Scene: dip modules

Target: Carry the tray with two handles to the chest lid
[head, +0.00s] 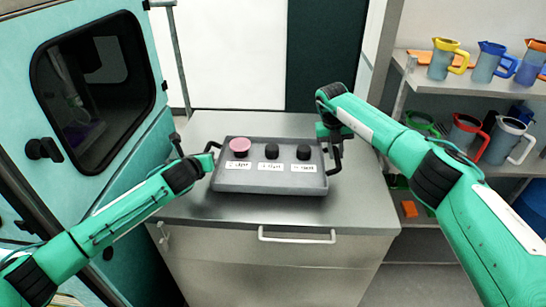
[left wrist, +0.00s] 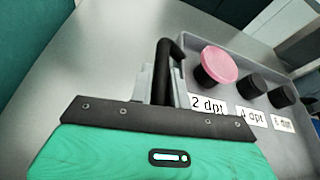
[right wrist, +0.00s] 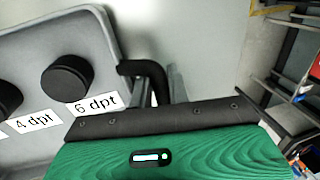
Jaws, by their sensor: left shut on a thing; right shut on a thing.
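The grey tray (head: 268,187) is level over the grey metal chest lid (head: 225,123); I cannot tell whether it rests on the lid or hangs just above it. It carries a pink-topped knob (head: 240,147) labelled 2 dpt and two black knobs (head: 271,151) (head: 304,153) labelled 4 dpt and 6 dpt. My left gripper (head: 206,160) is shut on the tray's left black handle (left wrist: 168,52). My right gripper (head: 335,142) is shut on the right black handle (right wrist: 152,72). The fingertips are partly hidden behind my wrists.
A teal cabinet door (head: 140,165) with a dark window stands close on the left. Shelves (head: 480,88) with several coloured-handled jugs stand on the right. The chest has a white front handle (head: 297,239). Bare lid shows behind the tray and at its sides.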

